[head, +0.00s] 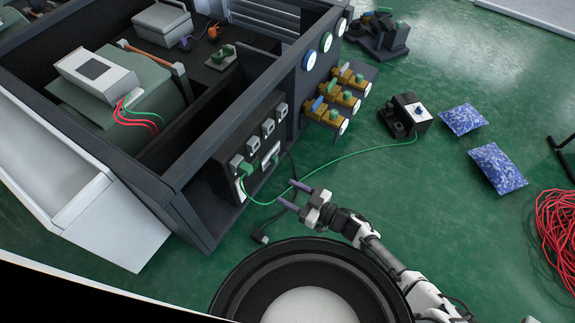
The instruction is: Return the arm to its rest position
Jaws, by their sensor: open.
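My gripper (293,196) is at the lower middle of the head view, with its two purple fingers apart and nothing between them. It points left toward the dark box's front panel, in front of the sockets and a green plug (246,168). A thin green cable (330,160) runs behind the fingers, from the panel to a small black device (405,115) on the floor. My arm reaches in from the lower right, partly stretched out. I cannot tell whether a finger touches the cable.
The large dark box (190,215) fills the left, with brass valve fittings (338,98) jutting from its side. A black plug (261,236) on a cord lies near the gripper. Blue-white packets (497,168) and an orange-red cable coil (558,225) lie right.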

